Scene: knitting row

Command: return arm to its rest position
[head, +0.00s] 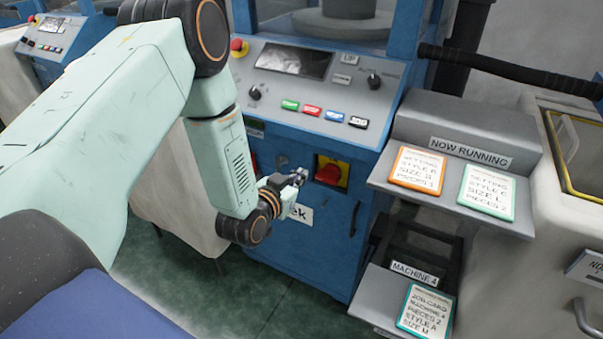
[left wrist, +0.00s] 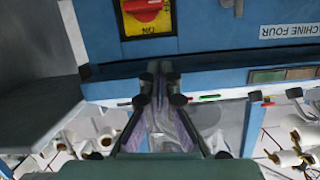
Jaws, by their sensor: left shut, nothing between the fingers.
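My left arm (head: 95,125) reaches in from the left in the head view and bends down in front of the blue machine. My left gripper (head: 302,177) is small there and sits just left of the red switch on its yellow plate (head: 331,172). In the left wrist view the left gripper (left wrist: 160,70) has its fingertips close together with nothing between them. The red switch (left wrist: 148,12) shows above the fingertips there, apart from them. My right gripper is in neither view.
The control panel (head: 310,88) with coloured buttons and knobs lies above the gripper. A grey shelf marked NOW RUNNING (head: 520,222) holds two cards at right; a lower tray (head: 372,283) holds another card. Green floor (head: 165,275) is open below. White cones (left wrist: 290,158) show in the wrist view.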

